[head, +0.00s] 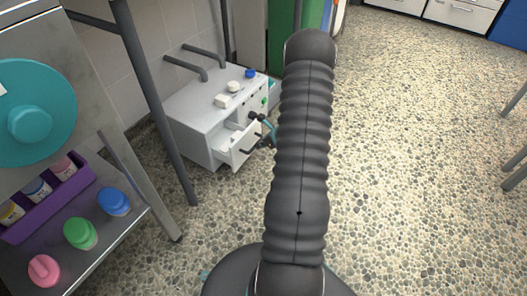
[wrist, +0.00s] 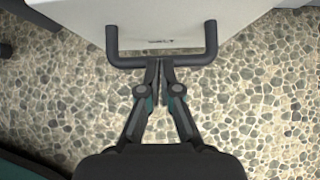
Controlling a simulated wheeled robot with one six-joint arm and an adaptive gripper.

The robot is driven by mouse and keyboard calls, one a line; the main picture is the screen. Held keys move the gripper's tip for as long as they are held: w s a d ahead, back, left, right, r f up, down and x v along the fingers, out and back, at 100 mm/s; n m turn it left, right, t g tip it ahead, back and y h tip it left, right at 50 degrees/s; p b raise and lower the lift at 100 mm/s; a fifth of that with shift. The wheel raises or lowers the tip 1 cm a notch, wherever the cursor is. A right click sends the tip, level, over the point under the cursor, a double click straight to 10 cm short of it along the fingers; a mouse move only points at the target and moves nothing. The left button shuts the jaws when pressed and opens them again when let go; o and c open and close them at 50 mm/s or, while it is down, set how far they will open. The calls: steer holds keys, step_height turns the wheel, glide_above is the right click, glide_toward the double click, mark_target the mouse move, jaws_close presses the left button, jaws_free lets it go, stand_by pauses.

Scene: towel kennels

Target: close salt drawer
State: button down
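The white drawer unit (head: 205,120) stands on the floor by the wall. Its lower drawer (head: 243,148) is pulled partly out, and I can see into its open top. I cannot read which drawer is the salt one. In the wrist view the white drawer front (wrist: 165,20) carries a dark U-shaped handle (wrist: 120,58). My gripper (wrist: 160,66) has its fingers together, with the tips at the middle of the handle bar. I cannot tell if they touch it. In the head view my gripper (head: 266,130) is small and partly hidden by my arm.
Small white items and a blue knob (head: 250,73) sit on top of the unit. A dark table leg (head: 155,100) stands to its left. A metal shelf (head: 125,215) with a purple rack and coloured lids is at lower left.

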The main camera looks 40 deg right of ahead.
mark_target(248, 137)
steer(key=w+a, duration=0.3)
steer(key=w, duration=0.7)
steer(key=shift+b, duration=0.4)
steer(key=shift+w+a, duration=0.1)
steer(key=s, duration=0.1)
steer(key=s+d, duration=0.1)
steer(key=s, duration=0.2)
steer(key=shift+s+d+r+b, duration=0.15)
steer(key=shift+d+r+b, duration=0.2)
steer(key=p+v, duration=0.2)
steer(key=v, duration=0.7)
steer(key=shift+s+r, duration=0.2)
steer(key=shift+r, duration=0.2)
steer(key=shift+a, duration=0.15)
